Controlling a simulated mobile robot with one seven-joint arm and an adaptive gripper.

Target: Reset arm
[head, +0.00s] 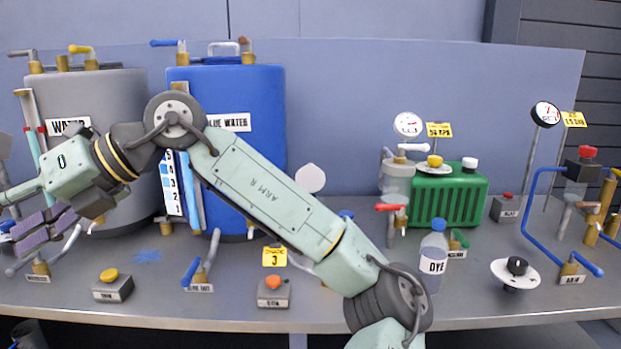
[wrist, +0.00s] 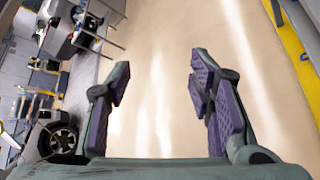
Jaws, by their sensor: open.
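My gripper (wrist: 158,88) is open in the wrist view. Its two purple-padded fingers stand wide apart with nothing between them, over a bare pale floor. In the head view my arm crosses from the lower right up to an elbow in front of the tanks, then down to the left. Purple finger pads (head: 45,228) show at the far left, in front of the grey water tank (head: 110,105). The arm also hides part of the blue water tank (head: 255,90).
Valve handles (head: 205,262) stick up near the front. The wrist view shows open floor.

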